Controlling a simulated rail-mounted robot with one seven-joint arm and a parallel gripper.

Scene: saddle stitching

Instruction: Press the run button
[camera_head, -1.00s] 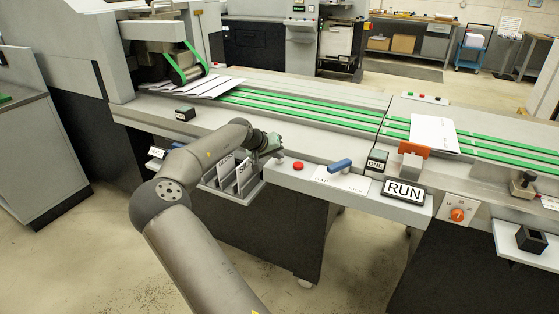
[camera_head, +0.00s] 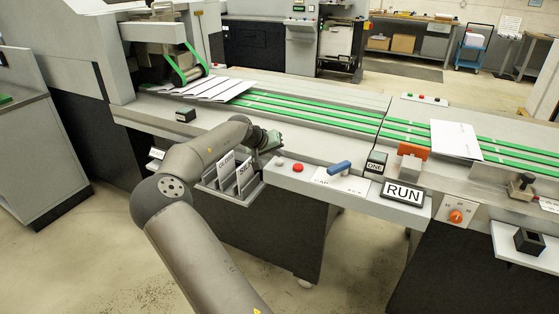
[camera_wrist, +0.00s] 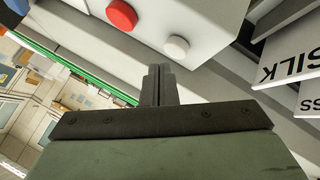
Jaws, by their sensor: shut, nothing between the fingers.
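My gripper (camera_head: 279,150) is shut and empty, held over the left end of the grey control ledge (camera_head: 345,198). In the wrist view its closed fingers (camera_wrist: 158,82) point toward a white round button (camera_wrist: 176,48), which stands beside a red round button (camera_wrist: 121,15). No contact with either button is visible. In the head view the red button (camera_head: 298,168) is just right of the gripper, and a white button (camera_head: 279,161) shows close to the fingertips. A RUN sign (camera_head: 404,192) stands at the ledge's right front. No label on the buttons themselves is readable.
A rack of upright cards (camera_head: 240,178) is below the gripper. Green conveyor belts (camera_head: 310,119) run behind, with a white sheet (camera_head: 455,140) on them.

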